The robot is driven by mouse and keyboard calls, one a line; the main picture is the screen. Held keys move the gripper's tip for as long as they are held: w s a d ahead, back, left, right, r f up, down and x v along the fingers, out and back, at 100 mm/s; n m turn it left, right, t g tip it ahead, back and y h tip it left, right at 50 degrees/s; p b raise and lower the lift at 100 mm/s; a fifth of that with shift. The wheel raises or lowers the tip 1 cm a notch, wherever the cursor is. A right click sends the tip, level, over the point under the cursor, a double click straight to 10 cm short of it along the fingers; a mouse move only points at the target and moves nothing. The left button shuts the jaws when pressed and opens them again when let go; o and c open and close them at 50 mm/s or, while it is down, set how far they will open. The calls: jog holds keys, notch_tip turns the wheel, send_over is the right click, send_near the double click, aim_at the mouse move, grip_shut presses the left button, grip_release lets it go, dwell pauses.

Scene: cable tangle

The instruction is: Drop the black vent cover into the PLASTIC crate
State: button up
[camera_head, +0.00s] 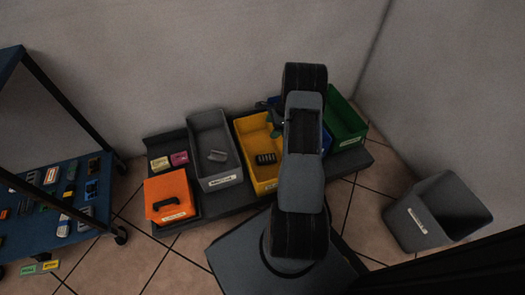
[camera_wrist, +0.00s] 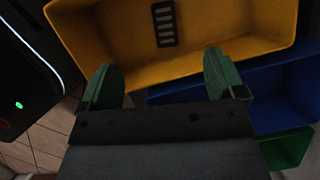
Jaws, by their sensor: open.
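The black vent cover (camera_head: 265,159), a small slotted piece, lies inside the yellow crate (camera_head: 243,150). It also shows in the wrist view (camera_wrist: 165,24), flat on the floor of the yellow crate (camera_wrist: 105,35), clear of the fingers. The yellow crate has a white label on its front, too small to read, so I cannot tell which crate is marked PLASTIC. My gripper (camera_wrist: 163,80) is open, with its two green fingers apart and nothing between them, over the near side of the yellow crate. In the head view my arm hides most of the gripper.
A grey crate (camera_head: 205,130) holding a grey piece stands left of the yellow one; blue (camera_wrist: 280,95) and green (camera_head: 345,120) crates stand right. A grey bin (camera_head: 440,210) stands right, a blue cart (camera_head: 45,205) far left.

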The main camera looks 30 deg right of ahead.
jog(key=p+v, duration=0.2)
jog(key=v, duration=0.6)
jog(key=shift+r, duration=0.2)
